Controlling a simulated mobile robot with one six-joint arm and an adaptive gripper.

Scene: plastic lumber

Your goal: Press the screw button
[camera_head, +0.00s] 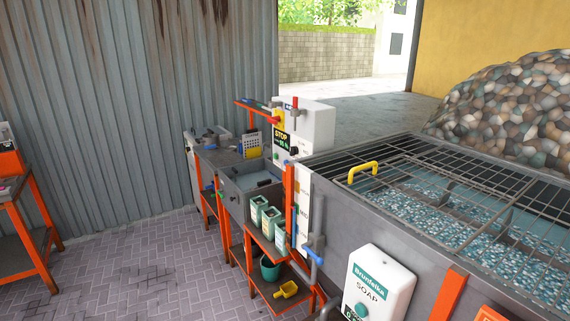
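A white control box (318,122) stands at the left end of the large grey tank. My gripper is not in view.
The grey tank (345,208) with a metal grate and yellow handle (363,171) fills the right. A grey sink (236,192) and an orange-framed shelf with several green-white cartons stand left of it. An orange-framed table (40,235) is at far left. Brick floor (125,265) between is clear.

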